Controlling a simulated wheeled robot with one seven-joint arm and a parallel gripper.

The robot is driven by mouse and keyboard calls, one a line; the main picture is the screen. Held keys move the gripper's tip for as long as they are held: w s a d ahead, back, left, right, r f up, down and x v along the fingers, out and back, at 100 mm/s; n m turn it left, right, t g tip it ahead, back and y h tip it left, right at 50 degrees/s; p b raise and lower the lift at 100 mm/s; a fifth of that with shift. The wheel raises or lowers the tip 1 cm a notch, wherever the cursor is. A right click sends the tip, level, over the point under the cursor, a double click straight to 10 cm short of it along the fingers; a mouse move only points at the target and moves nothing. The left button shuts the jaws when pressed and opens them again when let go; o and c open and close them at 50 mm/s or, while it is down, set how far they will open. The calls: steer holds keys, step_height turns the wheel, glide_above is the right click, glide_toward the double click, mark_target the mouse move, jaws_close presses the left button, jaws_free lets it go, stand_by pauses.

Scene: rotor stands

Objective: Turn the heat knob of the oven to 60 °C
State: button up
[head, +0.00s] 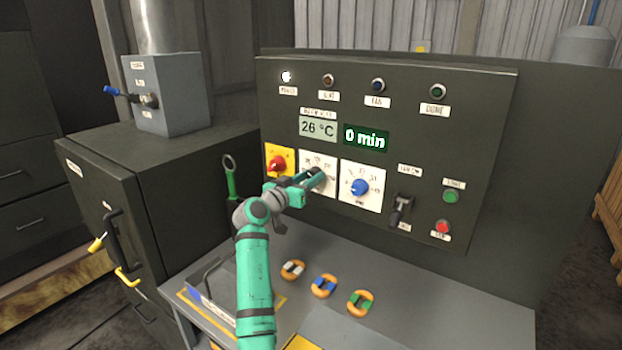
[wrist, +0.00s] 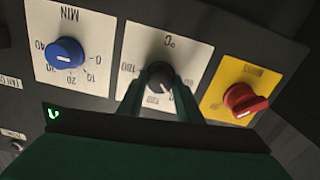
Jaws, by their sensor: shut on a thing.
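The oven's control panel (head: 410,120) stands upright in the head view. The heat knob (wrist: 160,78) is dark, on a white °C dial plate (wrist: 190,50) in the wrist view. In the head view that plate (head: 320,160) is partly covered by my gripper (head: 318,178). My gripper (wrist: 163,80) is shut on the heat knob, one finger on each side. The knob's pointer is hard to read, and part of the scale is hidden behind the fingers. The temperature display (head: 318,128) reads 26 °C.
A blue minute knob (head: 360,187) and a red knob on a yellow plate (head: 278,164) flank the heat knob closely. A black lever (head: 401,210) sits lower right. Several orange rotors, such as the blue-marked one (head: 323,286), lie on the grey bench (head: 420,295) below.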

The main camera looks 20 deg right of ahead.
steer(key=shift+a+n, duration=0.15)
steer(key=shift+n, duration=0.25)
steer(key=shift+f+n, duration=0.1)
steer(key=shift+n, duration=3.8)
steer(key=shift+a+n, duration=0.1)
steer(key=shift+n, duration=0.2)
steer(key=o, duration=1.1)
steer(key=shift+c, duration=0.2)
steer(key=v, duration=1)
steer(key=shift+s+a, duration=0.25)
